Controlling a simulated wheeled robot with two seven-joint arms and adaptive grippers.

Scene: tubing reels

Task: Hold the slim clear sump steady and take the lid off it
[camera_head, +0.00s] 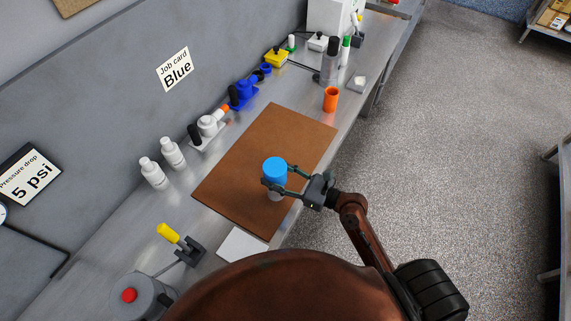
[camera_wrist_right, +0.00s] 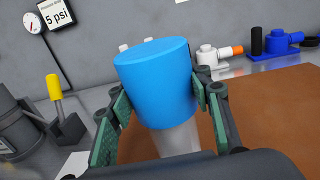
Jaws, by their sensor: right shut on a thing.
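The slim clear sump (camera_head: 276,195) stands upright on the brown mat (camera_head: 240,175), near its front right edge. Its blue lid (camera_head: 274,168) sits directly above the pale clear body, and I see no clear gap between them. In the right wrist view the lid (camera_wrist_right: 158,80) is large and central, with the frosted sump body (camera_wrist_right: 178,140) under it. My right gripper (camera_head: 277,177) has its fingers on both sides of the lid and is shut on it. The fingers hide part of the join. My left gripper is not in view.
White bottles (camera_head: 153,173), a white fitting (camera_head: 208,128) and a blue fitting (camera_head: 242,93) line the wall side. An orange cup (camera_head: 330,99) stands beyond the mat. A yellow-handled tool (camera_head: 168,233) and white pad (camera_head: 243,245) are nearer. Most of the mat is clear.

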